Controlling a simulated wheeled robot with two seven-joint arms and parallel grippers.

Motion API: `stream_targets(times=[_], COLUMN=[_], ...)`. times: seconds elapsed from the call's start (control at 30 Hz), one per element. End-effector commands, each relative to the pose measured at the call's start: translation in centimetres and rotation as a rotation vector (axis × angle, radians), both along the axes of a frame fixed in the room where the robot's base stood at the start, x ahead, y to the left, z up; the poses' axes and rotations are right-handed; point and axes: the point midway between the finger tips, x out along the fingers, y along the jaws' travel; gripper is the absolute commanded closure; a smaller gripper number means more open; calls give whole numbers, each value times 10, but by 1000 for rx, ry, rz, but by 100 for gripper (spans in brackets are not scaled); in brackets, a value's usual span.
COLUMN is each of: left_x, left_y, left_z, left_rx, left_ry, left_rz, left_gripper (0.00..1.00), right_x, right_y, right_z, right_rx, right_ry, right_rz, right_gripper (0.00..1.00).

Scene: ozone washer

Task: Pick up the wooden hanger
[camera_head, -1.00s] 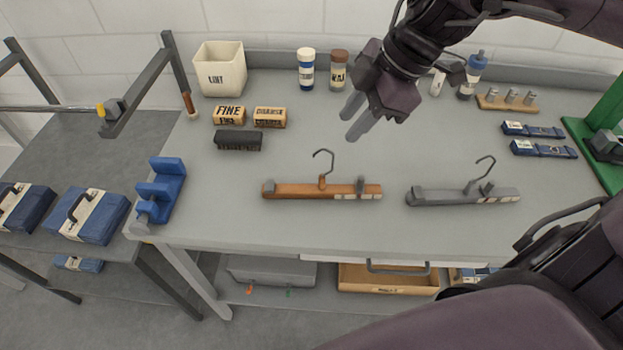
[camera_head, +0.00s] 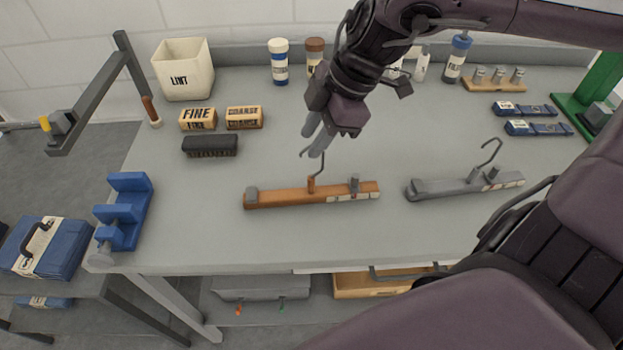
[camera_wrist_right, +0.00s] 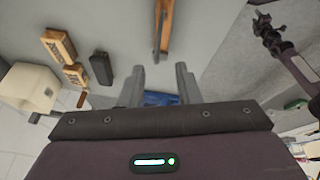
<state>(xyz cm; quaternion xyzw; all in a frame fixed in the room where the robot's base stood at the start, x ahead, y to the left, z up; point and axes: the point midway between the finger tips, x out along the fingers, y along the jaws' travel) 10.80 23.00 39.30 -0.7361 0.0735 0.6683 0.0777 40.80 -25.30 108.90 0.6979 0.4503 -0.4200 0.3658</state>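The wooden hanger (camera_head: 280,195), an orange-brown bar with a thin metal hook and small clips, lies on the grey table. It shows partly at the top of the right wrist view (camera_wrist_right: 163,30). My right gripper (camera_head: 311,145) is above and behind the hanger, its fingers overlapping the hook in the head view; contact cannot be told. In the right wrist view its two grey fingers (camera_wrist_right: 160,78) are apart with nothing held between them. My left gripper is not in the head view; a dark arm at the right wrist view's upper right is too small to read.
A grey hanger (camera_head: 465,186) lies to the right on the table. Black (camera_head: 210,145) and tan brushes (camera_head: 198,118), a LINT bin (camera_head: 184,70) and a blue clamp (camera_head: 125,212) are at the left. Bottles stand along the back. The table's front strip is clear.

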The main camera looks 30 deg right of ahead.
Motion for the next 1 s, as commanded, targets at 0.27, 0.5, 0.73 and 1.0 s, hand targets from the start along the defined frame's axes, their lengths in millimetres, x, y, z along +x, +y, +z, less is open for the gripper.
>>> stream_targets(times=[0.27,0.5,0.73,1.0], left_x=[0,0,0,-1], left_y=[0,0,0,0], left_z=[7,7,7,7], left_rx=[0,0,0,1], left_ry=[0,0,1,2], left_rz=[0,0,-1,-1], left_gripper=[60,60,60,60], right_x=[8,11,11,10], right_y=[7,9,9,9], right_z=[-33,-38,-38,-38], right_rx=[-2,1,1,1], right_ry=[4,0,0,0], right_rz=[0,0,0,0], right_gripper=[70,70,84,100])
